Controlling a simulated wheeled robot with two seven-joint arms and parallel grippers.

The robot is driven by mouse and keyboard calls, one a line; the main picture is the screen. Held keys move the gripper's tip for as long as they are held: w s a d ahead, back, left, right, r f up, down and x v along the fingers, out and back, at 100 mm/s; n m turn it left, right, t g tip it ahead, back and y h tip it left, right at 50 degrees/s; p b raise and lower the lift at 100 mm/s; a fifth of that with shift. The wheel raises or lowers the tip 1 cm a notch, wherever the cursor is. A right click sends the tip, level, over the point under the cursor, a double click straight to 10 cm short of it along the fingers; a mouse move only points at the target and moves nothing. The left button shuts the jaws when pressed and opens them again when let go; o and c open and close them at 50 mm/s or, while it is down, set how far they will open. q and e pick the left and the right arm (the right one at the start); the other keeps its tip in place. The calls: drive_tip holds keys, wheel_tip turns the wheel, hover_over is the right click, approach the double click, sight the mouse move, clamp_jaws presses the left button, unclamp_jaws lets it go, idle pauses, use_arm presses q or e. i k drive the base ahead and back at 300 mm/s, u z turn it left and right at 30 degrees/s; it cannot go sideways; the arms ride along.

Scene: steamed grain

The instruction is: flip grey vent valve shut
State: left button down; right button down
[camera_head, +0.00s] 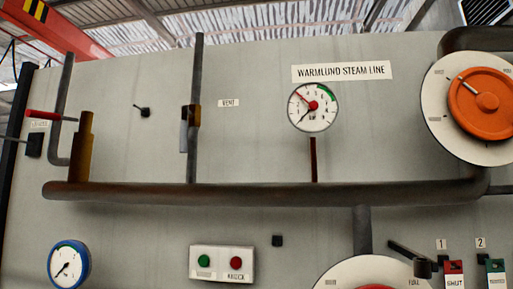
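A label that appears to read VENT (228,103) is on the grey panel, right of a thin upright pipe (198,70). On that pipe sits a small brownish valve body (193,116). A short grey piece (183,136) shows at its left side, upright along the pipe; I cannot tell for sure that it is the handle. A small dark knob (144,112) sticks out of the panel further left. Neither of my grippers is in view.
A thick horizontal pipe (270,195) runs below the valve. A red-handled lever (45,115) is at the left, and a steam gauge (313,107) and an orange handwheel (487,101) are at the right. A green and red button box (222,263) is below.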

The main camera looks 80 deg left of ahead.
sight(184, 123)
drive_tip(key=z, duration=0.1)
drive_tip(key=k, duration=1.3)
drive_tip(key=u, duration=0.95)
